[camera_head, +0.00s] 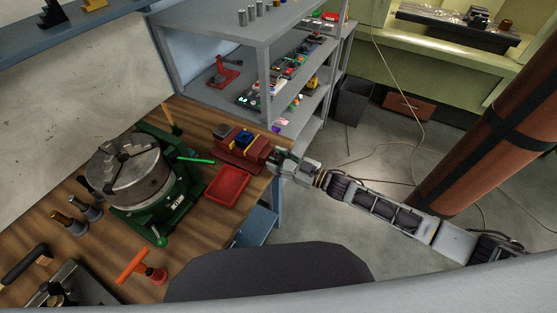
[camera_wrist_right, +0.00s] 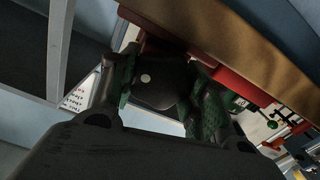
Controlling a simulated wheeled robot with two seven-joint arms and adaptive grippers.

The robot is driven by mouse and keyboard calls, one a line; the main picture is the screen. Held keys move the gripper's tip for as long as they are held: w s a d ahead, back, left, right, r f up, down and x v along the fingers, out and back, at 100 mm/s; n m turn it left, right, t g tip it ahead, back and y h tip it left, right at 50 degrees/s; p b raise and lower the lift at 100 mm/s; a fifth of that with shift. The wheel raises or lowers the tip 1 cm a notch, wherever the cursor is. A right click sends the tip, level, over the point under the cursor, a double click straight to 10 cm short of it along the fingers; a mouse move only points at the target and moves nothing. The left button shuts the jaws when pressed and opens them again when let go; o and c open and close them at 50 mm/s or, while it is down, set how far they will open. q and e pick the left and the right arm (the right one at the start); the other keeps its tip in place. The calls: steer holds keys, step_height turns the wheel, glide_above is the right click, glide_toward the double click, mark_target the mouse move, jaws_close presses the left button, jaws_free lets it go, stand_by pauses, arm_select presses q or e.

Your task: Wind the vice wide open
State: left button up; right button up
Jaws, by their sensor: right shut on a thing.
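The red vice (camera_head: 256,152) stands near the right edge of the wooden workbench, with yellowish jaw faces and a dark blue block (camera_head: 244,139) at its jaws. Whether the block touches both jaws cannot be told. My right gripper (camera_head: 281,157) is at the vice's right end, beyond the bench edge. In the right wrist view its green-padded fingers are either side of a dark rounded part with a pale dot (camera_wrist_right: 146,78), which looks like the vice handle, and they are shut on it. My left gripper is out of view.
A red tray (camera_head: 228,187) lies in front of the vice. A green rotary chuck (camera_head: 130,175) stands to its left, with an orange-handled tool (camera_head: 142,268) nearer. A grey shelf unit (camera_head: 215,32) rises behind. Open floor lies to the right.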

steer(key=shift+r+n, duration=0.1)
steer(key=shift+n, duration=0.4)
steer(key=o, duration=1)
steer(key=shift+s+d, duration=0.25)
steer(key=shift+d, duration=0.15)
steer(key=shift+v, duration=5.5)
